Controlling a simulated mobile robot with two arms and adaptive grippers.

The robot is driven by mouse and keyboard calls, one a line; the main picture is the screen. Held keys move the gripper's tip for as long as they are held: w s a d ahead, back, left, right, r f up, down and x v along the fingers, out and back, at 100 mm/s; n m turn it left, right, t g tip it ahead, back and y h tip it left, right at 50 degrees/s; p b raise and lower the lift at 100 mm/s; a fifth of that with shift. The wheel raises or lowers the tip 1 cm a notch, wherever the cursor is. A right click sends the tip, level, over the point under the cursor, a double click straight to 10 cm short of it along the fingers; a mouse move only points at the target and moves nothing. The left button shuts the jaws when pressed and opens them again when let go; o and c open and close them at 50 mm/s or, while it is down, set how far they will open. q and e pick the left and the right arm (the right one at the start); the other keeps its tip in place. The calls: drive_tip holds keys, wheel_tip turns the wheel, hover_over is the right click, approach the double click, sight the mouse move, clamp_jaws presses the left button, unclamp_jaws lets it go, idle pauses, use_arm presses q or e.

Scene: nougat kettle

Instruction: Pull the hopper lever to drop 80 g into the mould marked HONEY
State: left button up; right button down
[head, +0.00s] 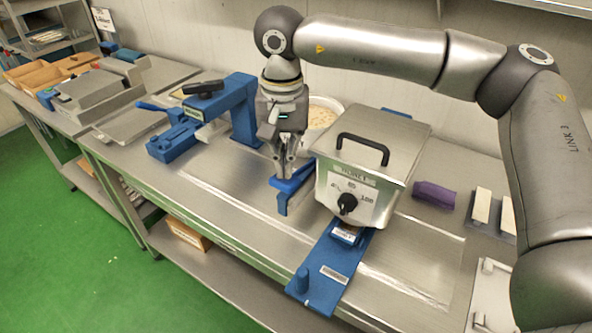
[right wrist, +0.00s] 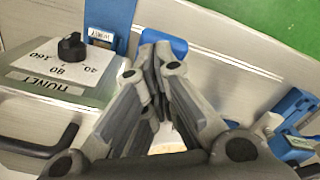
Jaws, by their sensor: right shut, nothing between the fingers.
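The steel hopper (head: 370,155) has a black handle on its lid, a HONEY label and a black dial knob (head: 347,204) beside the number 80. It also shows upside down in the right wrist view (right wrist: 40,110). The blue lever (head: 291,192) sticks out at the hopper's left side. My right gripper (head: 285,174) points down at the lever, shut and empty; I cannot tell whether it touches it. In the right wrist view its fingertips (right wrist: 155,55) meet just in front of the blue lever (right wrist: 165,45). A small labelled piece (head: 346,234) sits under the hopper front. My left gripper is out of view.
A blue slide board (head: 323,275) with a peg reaches the bench front. A blue press (head: 215,108) stands left, a round pan (head: 322,112) behind. A purple block (head: 434,195) and pale bars (head: 482,205) lie right.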

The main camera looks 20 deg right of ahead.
sight(285, 185)
drive_tip(key=shift+f+b, duration=2.45)
drive_tip(key=shift+f, duration=0.75)
drive_tip(key=shift+f+b, duration=0.25)
drive_tip(key=shift+b, duration=0.05)
drive_tip(key=shift+r, duration=0.15)
drive_tip(key=shift+r+p, duration=3.15)
drive_tip(key=shift+r, duration=1.75)
